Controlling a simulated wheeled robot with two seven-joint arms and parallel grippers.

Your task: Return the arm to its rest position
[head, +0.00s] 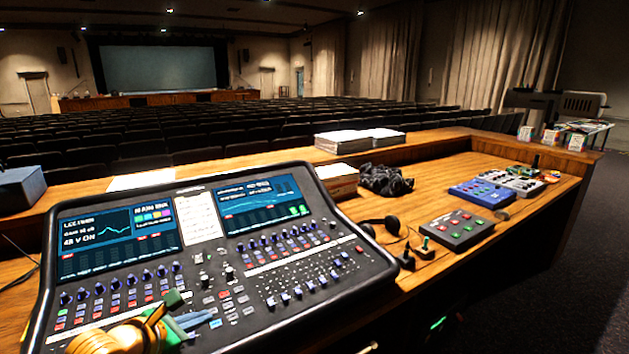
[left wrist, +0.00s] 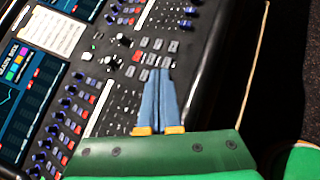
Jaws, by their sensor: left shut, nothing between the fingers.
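My left gripper (head: 196,321) is over the lower left part of the mixing console (head: 389,268) in the head view. In the left wrist view its two blue fingers (left wrist: 160,75) lie side by side, shut and empty, with the tips over the grey buttons. I cannot tell whether the fingertips touch the console. My right gripper is not clearly shown in either view.
Two lit screens and a white paper sheet (head: 199,217) are on the console. To its right on the wooden desk lie headphones (head: 383,226), a grey button box (head: 452,229), a blue box (head: 482,193) and a black crumpled cloth (head: 385,180). Rows of seats stand beyond.

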